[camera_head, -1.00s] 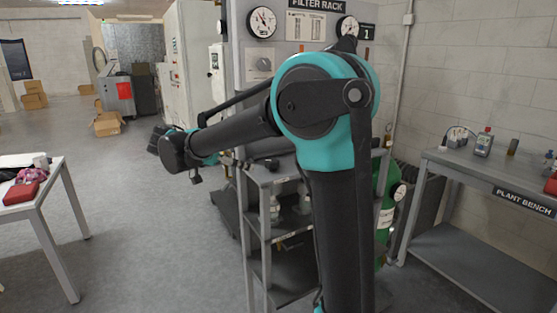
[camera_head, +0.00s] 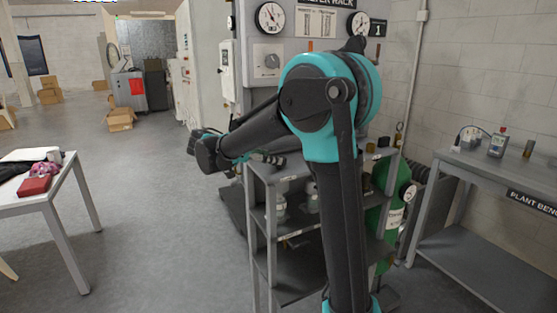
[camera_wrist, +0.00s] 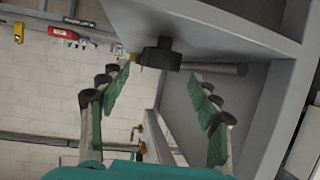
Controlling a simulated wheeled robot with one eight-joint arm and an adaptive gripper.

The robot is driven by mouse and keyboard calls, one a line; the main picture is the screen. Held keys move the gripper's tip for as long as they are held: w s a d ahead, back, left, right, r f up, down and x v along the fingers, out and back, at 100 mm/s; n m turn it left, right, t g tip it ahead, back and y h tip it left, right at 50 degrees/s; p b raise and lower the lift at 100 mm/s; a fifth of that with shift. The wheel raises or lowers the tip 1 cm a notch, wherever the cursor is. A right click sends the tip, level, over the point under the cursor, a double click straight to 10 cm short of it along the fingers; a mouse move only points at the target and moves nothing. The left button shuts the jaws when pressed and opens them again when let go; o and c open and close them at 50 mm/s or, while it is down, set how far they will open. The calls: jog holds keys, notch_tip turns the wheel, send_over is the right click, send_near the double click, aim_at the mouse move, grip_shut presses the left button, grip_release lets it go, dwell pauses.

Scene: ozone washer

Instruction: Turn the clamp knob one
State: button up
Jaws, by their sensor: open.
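My gripper (camera_wrist: 158,80) is open and empty in the wrist view, with its two padded fingers spread left and right. A black knob-like piece (camera_wrist: 162,55), which may be the clamp knob, shows beyond the fingertips, between them in the picture. A short grey rod (camera_wrist: 215,69) extends to its right. The piece sits against a grey metal face. I cannot tell its distance from the fingertips, and I see no contact. In the head view my arm's end is at the left of the grey shelf unit (camera_head: 258,225); the fingers are not clear there.
A green cylinder (camera_head: 376,240) is behind the shelf unit. The plant bench (camera_head: 490,180) is at right, a white table (camera_head: 50,202) at left. Open floor lies between table and shelves.

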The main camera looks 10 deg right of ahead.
jog(key=shift+x, duration=2.2)
jog(key=c, duration=1.2)
